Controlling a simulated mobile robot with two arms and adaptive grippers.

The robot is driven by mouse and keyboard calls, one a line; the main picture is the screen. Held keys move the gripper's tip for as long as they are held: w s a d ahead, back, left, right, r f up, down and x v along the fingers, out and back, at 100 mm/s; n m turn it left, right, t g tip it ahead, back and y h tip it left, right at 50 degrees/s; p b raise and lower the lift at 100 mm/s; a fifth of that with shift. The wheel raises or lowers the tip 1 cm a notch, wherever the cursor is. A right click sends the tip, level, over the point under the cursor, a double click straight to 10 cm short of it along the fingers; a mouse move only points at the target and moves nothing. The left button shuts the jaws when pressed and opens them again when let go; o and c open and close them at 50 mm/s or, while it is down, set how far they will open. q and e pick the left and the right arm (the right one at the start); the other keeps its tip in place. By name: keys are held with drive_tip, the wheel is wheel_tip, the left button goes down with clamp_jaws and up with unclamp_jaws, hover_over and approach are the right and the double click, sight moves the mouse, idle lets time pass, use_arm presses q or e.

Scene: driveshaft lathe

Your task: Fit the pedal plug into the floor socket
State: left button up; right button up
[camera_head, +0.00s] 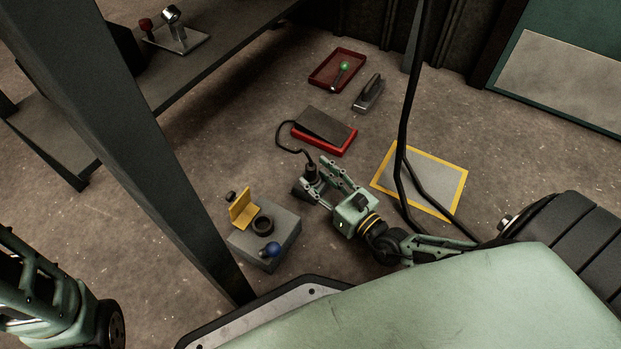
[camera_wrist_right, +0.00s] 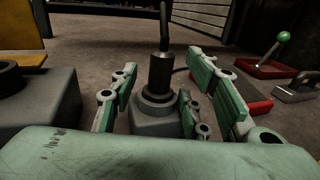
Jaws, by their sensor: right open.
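The pedal plug (camera_head: 311,172) is a black cylinder with a cable from its top. It stands upright in a dark ring on a grey block, clearer in the right wrist view as the plug (camera_wrist_right: 160,73) on its block (camera_wrist_right: 152,125). My right gripper (camera_head: 314,175) is open, its fingers on either side of the plug; gaps show in the wrist view. The floor socket (camera_head: 284,245) is a grey box with a black ring (camera_head: 263,225), a raised yellow flap (camera_head: 243,208) and a blue knob (camera_head: 272,249). My left arm shows at lower left, its fingertips out of view.
The pedal (camera_head: 324,124), black on a red base, lies behind the plug. Beyond are a red tray (camera_head: 336,70) with a green-knobbed lever and a grey metal part (camera_head: 369,92). A yellow-bordered plate (camera_head: 440,182) lies right, crossed by dark cables. A dark post (camera_head: 160,150) stands left of the socket.

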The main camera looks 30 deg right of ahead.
drive_tip(key=shift+w+a, duration=0.15)
drive_tip(key=shift+w, duration=0.4)
clamp_jaws()
drive_tip(key=shift+r, duration=0.15)
